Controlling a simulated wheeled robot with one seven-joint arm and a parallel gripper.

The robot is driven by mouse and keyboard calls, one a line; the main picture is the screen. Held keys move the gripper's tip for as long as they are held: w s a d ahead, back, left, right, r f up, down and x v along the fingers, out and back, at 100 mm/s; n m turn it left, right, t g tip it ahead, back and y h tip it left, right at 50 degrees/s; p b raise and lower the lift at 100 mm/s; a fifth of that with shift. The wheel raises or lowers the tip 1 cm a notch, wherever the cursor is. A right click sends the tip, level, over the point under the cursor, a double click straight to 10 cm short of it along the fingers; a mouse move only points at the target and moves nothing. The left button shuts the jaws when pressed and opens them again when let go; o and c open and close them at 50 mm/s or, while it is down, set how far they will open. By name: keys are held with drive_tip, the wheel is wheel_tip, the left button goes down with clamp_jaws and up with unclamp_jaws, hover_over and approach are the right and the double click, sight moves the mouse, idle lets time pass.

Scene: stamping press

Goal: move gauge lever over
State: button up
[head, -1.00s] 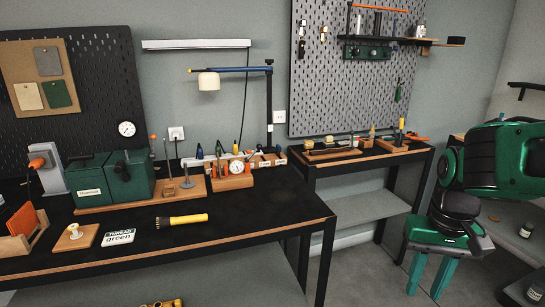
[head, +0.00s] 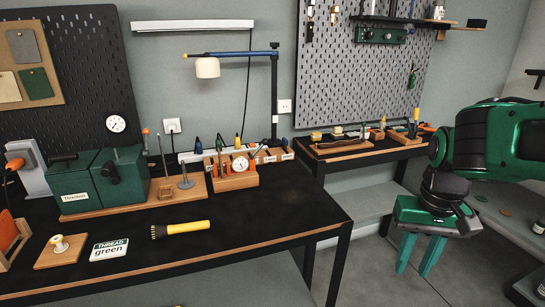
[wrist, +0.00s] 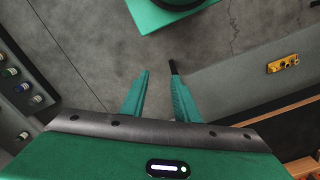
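A dial gauge (head: 241,164) with a white face stands in a small wooden block (head: 233,181) on the black workbench, with orange-tipped parts beside it. Its lever is too small to make out for certain. My gripper (head: 417,262) hangs at the right of the head view, over the floor and well away from the gauge. In the wrist view my gripper (wrist: 160,95) shows two green fingers spread apart with bare floor between them. It is open and empty.
Left of the gauge stand green boxes (head: 98,181) on a wooden base. A yellow brush (head: 188,227) and a "THREAD green" card (head: 109,249) lie in front. A lamp (head: 208,68) hangs above. A second bench (head: 370,152) stands behind. Floor (head: 375,270) between is clear.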

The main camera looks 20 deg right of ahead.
drive_tip(key=w+d+f+m+t+h, duration=0.1)
drive_tip(key=w+d+t+h, duration=0.2)
drive_tip(key=w, duration=0.5)
drive_tip(key=w+d+m+t+h, duration=0.15)
drive_tip(key=w+d, duration=0.25)
drive_tip(key=w, duration=0.4)
drive_tip(key=w+a+r+t+h, duration=0.1)
drive_tip(key=w+r+t+h, duration=0.25)
drive_tip(key=w, duration=0.85)
drive_tip(key=n+t+y, duration=0.4)
drive_tip(key=t+y, duration=0.4)
drive_tip(key=t, duration=0.2)
approach(267, 143)
drive_tip(key=w, duration=0.1)
drive_tip(key=shift+w+a+n, duration=0.1)
drive_tip(key=shift+w+n, duration=0.15)
drive_tip(key=w, duration=0.7)
drive_tip(key=shift+w, duration=0.3)
drive_tip(key=shift+c, duration=0.3)
drive_tip(key=shift+s, duration=0.1)
drive_tip(key=c, duration=0.5)
drive_tip(key=shift+c, duration=0.2)
